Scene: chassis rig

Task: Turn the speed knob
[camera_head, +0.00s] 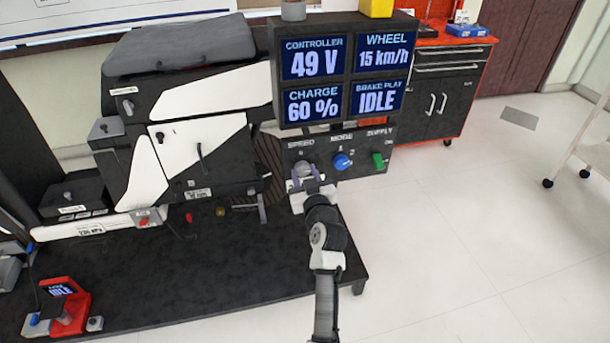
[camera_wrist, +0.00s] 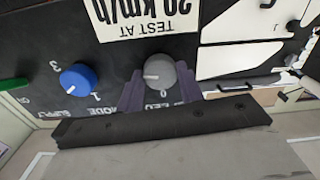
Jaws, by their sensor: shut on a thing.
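The speed knob (camera_wrist: 160,76) is a round grey knob with a white pointer line, on a dark control panel below the SPEED label. In the head view the speed knob (camera_head: 303,168) is partly hidden by my gripper. My gripper (camera_head: 310,180) reaches up to the panel from below. In the wrist view its two purple-grey fingers (camera_wrist: 161,84) are closed on the knob from both sides. The knob's pointer line points left in the wrist view, and a 0 mark shows beside the knob.
The blue mode knob (camera_head: 342,161) and green supply switch (camera_head: 378,160) sit right of the speed knob. The screens (camera_head: 345,75) above read 49 V, 15 km/h, 60 % and IDLE. The chassis rig (camera_head: 190,130) stands to the left.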

